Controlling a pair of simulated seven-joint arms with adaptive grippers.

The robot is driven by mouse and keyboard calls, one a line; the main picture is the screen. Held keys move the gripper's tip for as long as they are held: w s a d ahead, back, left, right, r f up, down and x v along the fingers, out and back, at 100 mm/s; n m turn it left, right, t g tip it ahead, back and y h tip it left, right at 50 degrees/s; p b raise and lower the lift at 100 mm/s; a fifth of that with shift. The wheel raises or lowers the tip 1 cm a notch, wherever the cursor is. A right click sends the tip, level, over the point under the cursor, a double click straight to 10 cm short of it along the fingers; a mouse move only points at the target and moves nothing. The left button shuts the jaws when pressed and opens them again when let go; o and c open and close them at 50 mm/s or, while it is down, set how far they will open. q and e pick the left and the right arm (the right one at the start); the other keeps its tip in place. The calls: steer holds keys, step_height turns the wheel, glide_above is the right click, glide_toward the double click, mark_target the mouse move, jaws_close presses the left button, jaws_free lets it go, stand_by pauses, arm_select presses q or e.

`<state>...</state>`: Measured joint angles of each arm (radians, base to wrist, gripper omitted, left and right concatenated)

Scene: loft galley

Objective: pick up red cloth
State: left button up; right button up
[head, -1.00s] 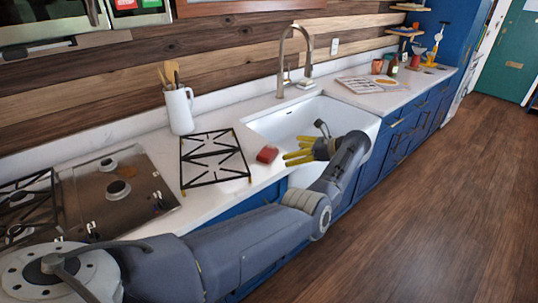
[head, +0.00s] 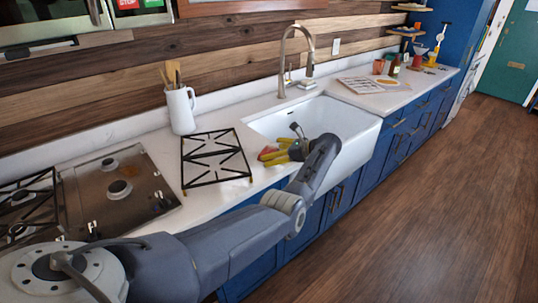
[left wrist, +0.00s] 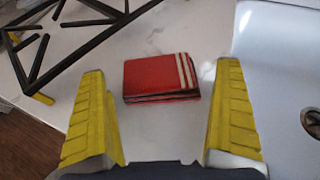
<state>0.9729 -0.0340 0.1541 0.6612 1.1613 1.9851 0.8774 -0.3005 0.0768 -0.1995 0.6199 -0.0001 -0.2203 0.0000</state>
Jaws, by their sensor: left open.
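The red cloth (left wrist: 155,78) is folded, with pale stripes near its right end. It lies on the white counter between the black grate and the sink, and in the head view (head: 267,151) it is partly hidden by yellow fingers. My left gripper (head: 270,157) is open, with its yellow fingers at the cloth. In the left wrist view the fingers (left wrist: 162,112) stand apart to either side, and the cloth lies between and just beyond their tips, apparently untouched. My right gripper is not in view.
A black grate (head: 214,158) lies on the counter left of the cloth. The white sink (head: 345,120) with its tall faucet (head: 283,65) is to the right. A white pitcher of utensils (head: 181,110) stands behind the grate. A steel cooktop (head: 118,190) is at the left.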

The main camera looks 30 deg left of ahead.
arm_select(q)
steer(key=shift+a+f, duration=0.1)
steer(key=shift+a, duration=0.15)
steer(key=c, duration=0.9)
